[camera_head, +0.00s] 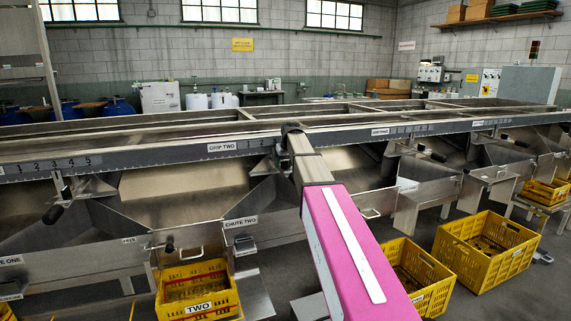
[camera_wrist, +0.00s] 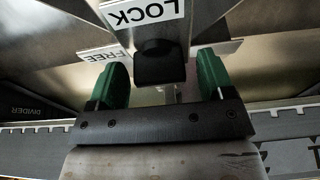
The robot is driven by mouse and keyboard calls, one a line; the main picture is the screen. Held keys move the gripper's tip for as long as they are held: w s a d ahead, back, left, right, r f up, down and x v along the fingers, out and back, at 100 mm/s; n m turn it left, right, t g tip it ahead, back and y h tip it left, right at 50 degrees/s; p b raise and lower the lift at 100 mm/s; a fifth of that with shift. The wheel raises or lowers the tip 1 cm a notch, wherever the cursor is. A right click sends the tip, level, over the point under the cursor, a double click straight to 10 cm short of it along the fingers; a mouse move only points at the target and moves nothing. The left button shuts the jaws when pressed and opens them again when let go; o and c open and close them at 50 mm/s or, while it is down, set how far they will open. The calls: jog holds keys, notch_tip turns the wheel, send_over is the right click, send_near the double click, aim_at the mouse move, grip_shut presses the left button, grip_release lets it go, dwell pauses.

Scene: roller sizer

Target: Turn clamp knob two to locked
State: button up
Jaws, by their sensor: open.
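In the wrist view a black block-like knob (camera_wrist: 159,62) stands between the two green fingers of my gripper (camera_wrist: 161,78). The fingers are open, with a gap visible on each side of the knob. A white LOCK label (camera_wrist: 145,12) appears upside down just above the knob. A FREE label (camera_wrist: 122,52) lies behind, left of the knob and partly covered. In the head view my arm reaches to the machine's long rail (camera_head: 150,154), right of a label ending in TWO (camera_head: 222,147). The knob and fingertips cannot be made out there.
Black-handled levers (camera_head: 54,213) stick out along the rail. Below are metal chutes, one with a CHUTE TWO label (camera_head: 241,221). Yellow crates stand below, including one marked TWO (camera_head: 198,308) and a large one (camera_head: 486,250) at right. A DIVIDER strip (camera_wrist: 30,112) shows in the wrist view.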

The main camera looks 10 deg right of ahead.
jog(key=c, duration=0.9)
jog(key=shift+m, duration=0.4)
jog(key=m+h, duration=0.1)
jog(key=m, duration=0.3)
jog(key=shift+h, duration=0.4)
jog(key=m, duration=0.2)
jog(key=m+g+h, duration=0.1)
jog(key=m, duration=0.1)
jog(key=shift+h, duration=0.3)
jog(key=m+g+h, duration=0.1)
jog(key=m, duration=0.4)
jog(key=shift+m+g+h, duration=0.4)
jog(key=shift+m+g, duration=0.4)
jog(key=shift+m, duration=1.2)
